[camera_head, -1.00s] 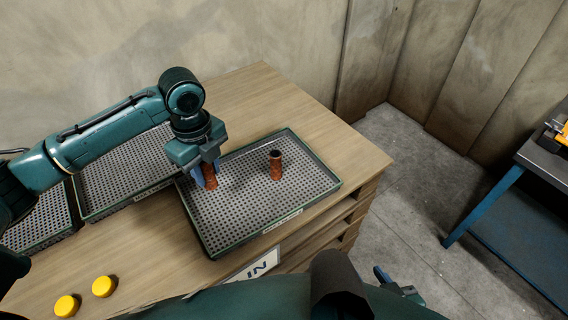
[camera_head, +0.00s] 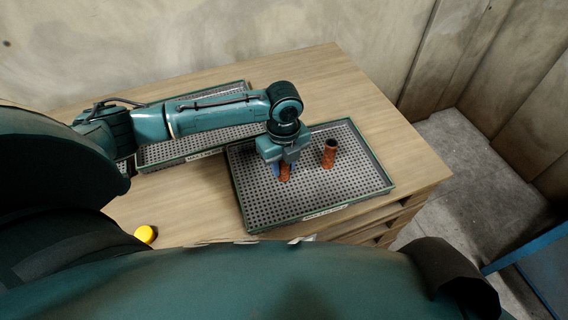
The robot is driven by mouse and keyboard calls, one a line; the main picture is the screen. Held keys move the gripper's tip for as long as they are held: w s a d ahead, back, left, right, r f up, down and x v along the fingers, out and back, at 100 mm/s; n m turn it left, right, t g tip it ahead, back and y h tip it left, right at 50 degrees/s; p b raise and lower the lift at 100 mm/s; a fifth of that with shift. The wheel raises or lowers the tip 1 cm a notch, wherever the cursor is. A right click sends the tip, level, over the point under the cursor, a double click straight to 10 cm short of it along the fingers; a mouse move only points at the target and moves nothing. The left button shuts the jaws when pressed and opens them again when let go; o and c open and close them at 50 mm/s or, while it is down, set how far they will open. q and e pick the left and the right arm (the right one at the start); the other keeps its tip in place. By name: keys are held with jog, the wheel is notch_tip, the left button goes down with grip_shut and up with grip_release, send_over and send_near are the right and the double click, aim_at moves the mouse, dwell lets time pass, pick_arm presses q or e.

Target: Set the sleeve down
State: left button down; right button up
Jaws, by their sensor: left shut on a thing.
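My left gripper (camera_head: 282,170) points down over the perforated tray (camera_head: 362,182) with the green rim. It is shut on a copper-brown sleeve (camera_head: 285,175), which is mostly hidden by the fingers. The held sleeve is upright in the left-middle part of the tray; I cannot tell whether its bottom touches the tray. A second sleeve (camera_head: 328,155), copper-brown with a dark open top, stands upright in the same tray just to the right, apart from the gripper. My right gripper is not in view.
Another perforated tray (camera_head: 160,152) lies to the left on the wooden table (camera_head: 330,85), partly behind my arm. A yellow button (camera_head: 146,234) is near the front left. Bare tabletop lies behind the trays. Part of a blue frame (camera_head: 530,248) stands at the right.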

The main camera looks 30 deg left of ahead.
pick_arm(q)
jog(key=shift+f, duration=0.25)
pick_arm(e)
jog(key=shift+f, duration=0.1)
pick_arm(q)
jog(key=c, duration=1.1)
grip_release()
jog(key=shift+f, duration=0.1)
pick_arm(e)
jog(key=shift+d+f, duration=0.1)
pick_arm(q)
notch_tip(320, 180, up, 12)
jog(key=shift+r+p, duration=0.2)
jog(key=shift+p, duration=0.1)
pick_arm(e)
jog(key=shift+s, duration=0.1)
pick_arm(q)
jog(key=shift+f, duration=0.1)
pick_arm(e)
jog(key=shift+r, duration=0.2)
